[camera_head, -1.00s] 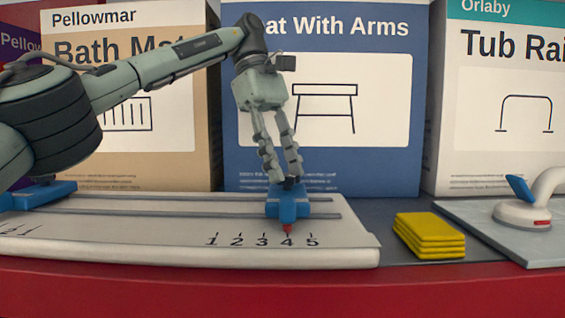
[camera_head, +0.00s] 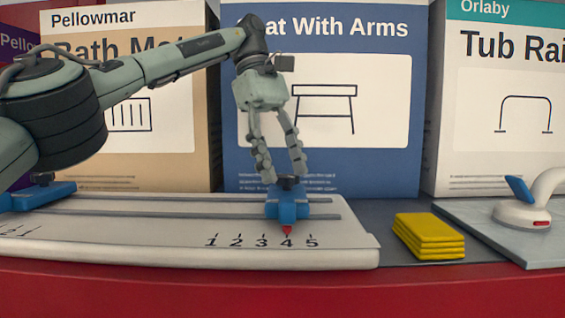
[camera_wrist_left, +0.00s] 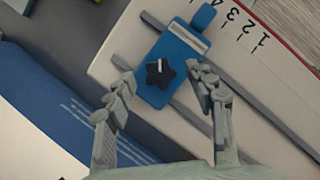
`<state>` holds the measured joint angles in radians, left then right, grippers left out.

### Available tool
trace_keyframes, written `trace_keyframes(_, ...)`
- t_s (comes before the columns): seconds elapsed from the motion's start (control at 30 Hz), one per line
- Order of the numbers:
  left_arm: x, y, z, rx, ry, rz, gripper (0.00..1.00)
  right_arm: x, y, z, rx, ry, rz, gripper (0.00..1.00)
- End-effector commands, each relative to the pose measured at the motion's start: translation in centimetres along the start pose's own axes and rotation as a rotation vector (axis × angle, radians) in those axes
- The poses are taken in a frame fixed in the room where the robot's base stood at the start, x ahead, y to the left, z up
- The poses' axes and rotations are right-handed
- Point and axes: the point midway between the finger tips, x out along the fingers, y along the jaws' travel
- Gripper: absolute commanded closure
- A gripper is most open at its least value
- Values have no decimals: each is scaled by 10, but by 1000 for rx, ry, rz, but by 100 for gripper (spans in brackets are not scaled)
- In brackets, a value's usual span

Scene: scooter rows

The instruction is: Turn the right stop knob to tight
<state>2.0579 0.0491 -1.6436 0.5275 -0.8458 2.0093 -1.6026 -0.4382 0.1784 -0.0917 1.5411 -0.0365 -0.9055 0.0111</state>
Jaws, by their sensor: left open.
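The right blue stop (camera_head: 287,203) sits on the rails of the white board, its red pointer at the 4 mark. Its black star-shaped knob (camera_head: 289,182) is on top. In the left wrist view the knob (camera_wrist_left: 160,74) shows a white line on its top, and the blue stop (camera_wrist_left: 168,62) lies under it. My left gripper (camera_head: 284,180) is open, pointing down, with its fingers on either side of the knob and apart from it. It also shows in the left wrist view (camera_wrist_left: 165,88). My right gripper is not in view.
Another blue stop (camera_head: 40,194) is at the left end of the white board (camera_head: 150,240). Yellow pads (camera_head: 429,238) lie right of the board. A white handle with a blue lever (camera_head: 525,208) stands on a grey panel. Large boxes stand behind.

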Motion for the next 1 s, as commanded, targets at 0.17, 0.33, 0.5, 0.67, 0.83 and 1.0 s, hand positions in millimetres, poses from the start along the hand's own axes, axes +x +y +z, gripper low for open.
trace_keyframes(0.17,0,0,0,-7,-2,2,45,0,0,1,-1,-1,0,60)
trace_keyframes(0.33,1,-1,0,-54,-5,21,45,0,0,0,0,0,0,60)
trace_keyframes(0.5,2,-2,0,-154,-5,63,45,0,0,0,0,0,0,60)
trace_keyframes(0.67,2,-4,0,-293,-2,122,45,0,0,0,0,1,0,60)
trace_keyframes(0.83,1,-6,1,-485,2,203,45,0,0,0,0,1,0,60)
trace_keyframes(1.0,1,-8,2,-690,3,290,45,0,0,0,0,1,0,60)
